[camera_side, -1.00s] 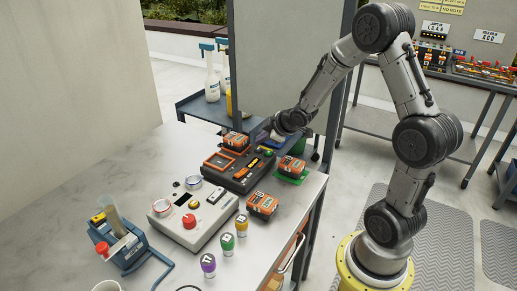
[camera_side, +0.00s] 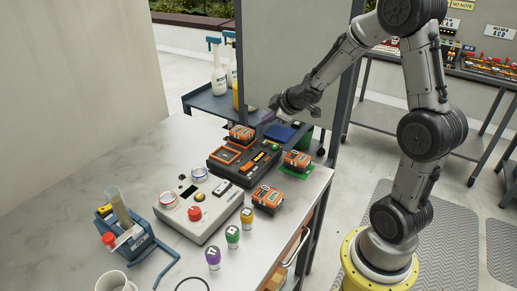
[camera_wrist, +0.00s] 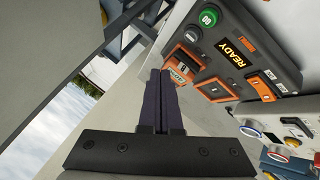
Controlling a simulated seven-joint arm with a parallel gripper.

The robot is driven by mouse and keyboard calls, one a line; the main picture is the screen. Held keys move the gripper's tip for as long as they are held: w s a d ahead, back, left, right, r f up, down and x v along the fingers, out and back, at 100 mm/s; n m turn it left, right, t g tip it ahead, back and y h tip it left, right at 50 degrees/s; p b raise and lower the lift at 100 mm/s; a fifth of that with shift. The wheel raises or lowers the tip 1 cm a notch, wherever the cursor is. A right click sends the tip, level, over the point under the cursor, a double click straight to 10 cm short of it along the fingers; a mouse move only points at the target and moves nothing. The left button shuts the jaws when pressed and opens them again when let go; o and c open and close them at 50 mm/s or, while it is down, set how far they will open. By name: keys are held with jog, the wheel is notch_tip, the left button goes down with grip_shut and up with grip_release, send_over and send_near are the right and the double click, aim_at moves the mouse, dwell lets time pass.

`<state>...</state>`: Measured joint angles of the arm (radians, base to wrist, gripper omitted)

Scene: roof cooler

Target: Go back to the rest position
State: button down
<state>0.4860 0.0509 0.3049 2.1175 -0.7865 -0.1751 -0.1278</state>
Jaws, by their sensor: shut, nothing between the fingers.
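My gripper (camera_side: 268,122) hangs in the air above the far end of the table, just behind the black charger box. In the wrist view my gripper (camera_wrist: 162,80) has its two dark fingers pressed together with nothing between them. The black charger box (camera_side: 232,176) has orange-framed bays, a green button and a display reading READY; it also shows in the wrist view (camera_wrist: 231,48). An orange battery (camera_side: 241,133) sits at its far left bay. Another orange battery (camera_side: 296,160) lies on a green pad (camera_side: 304,171), and one more (camera_side: 267,197) lies on the table's right side.
A grey control box (camera_side: 198,212) with a red button stands nearer the camera. Purple, green and yellow-topped bottles (camera_side: 232,236) stand along the right. A blue holder (camera_side: 132,246) and a white mug (camera_side: 116,283) are at the left front. A grey panel (camera_side: 290,60) rises behind my gripper.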

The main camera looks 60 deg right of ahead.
jog(key=a+r+n+t, duration=0.1)
jog(key=a+r+t, duration=0.1)
jog(key=a+r, duration=0.65)
jog(key=s+a+r+m, duration=0.2)
jog(key=s+a+r, duration=0.2)
jog(key=s+r, duration=0.4)
jog(key=s+a+f+m+g+y, duration=0.1)
jog(key=s+a+f+m+g, duration=0.1)
jog(key=s, duration=0.6)
jog(key=s+a+f+m+g+y, duration=0.1)
jog(key=s+a+f+m+g, duration=0.1)
jog(key=s, duration=0.7)
notch_tip(320, 180, down, 4)
jog(key=a+g, duration=0.1)
jog(key=a, duration=0.1)
jog(key=shift+s+a+y, duration=0.25)
jog(key=shift+a+y, duration=0.05)
jog(key=shift+y, duration=0.1)
